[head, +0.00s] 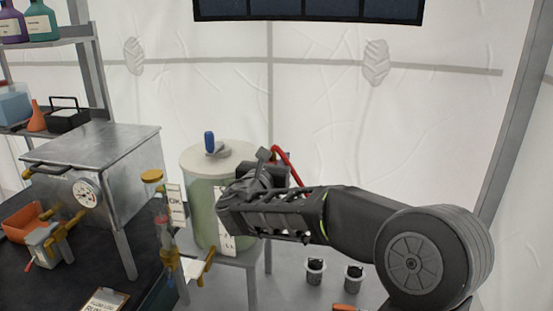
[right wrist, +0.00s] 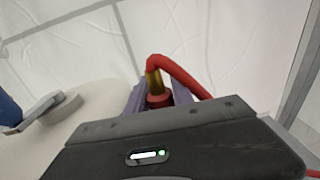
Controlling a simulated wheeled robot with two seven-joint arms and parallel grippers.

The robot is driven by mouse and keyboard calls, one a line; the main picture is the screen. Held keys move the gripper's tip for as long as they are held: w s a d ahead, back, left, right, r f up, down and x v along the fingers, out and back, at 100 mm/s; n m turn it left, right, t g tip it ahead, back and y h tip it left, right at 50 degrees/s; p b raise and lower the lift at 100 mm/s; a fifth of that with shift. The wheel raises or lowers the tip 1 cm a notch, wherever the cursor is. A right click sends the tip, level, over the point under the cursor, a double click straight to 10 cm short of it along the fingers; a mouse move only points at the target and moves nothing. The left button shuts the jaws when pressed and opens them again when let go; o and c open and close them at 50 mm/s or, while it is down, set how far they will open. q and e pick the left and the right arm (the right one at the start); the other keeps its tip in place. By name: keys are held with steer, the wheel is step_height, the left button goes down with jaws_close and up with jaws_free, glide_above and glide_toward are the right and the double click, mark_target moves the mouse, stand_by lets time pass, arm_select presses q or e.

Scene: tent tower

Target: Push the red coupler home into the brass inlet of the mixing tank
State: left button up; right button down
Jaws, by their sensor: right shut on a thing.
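The mixing tank (head: 203,210) is a pale green cylinder with a cream lid (head: 232,158) and a blue-handled valve (head: 210,142) on top. My right gripper (head: 268,165) is at the tank's right side, near lid height. In the right wrist view its fingers are shut on the red coupler (right wrist: 158,99), which has a brass neck (right wrist: 153,80) above it. A red hose (right wrist: 184,76) bends from the neck to the right. The brass inlet is hidden, so I cannot tell how far the coupler sits in it. My left gripper is out of view.
A steel box with a gauge (head: 87,192) stands on the dark table at left. Brass pipework (head: 165,225) stands close before the tank. Two small cups (head: 315,271) are on the grey surface at lower right. A shelf holds bottles at upper left.

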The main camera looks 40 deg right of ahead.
step_height(320, 180, down, 6)
steer(key=b, duration=0.5)
steer(key=shift+r+b, duration=0.1)
steer(key=shift+b, duration=0.3)
steer(key=shift+b, duration=0.45)
stand_by(1.6)
steer(key=shift+f+b, duration=1.8)
steer(key=shift+b, duration=0.05)
steer(key=c, duration=1)
jaws_free()
steer(key=shift+c, duration=0.2)
steer(key=shift+a, duration=0.1)
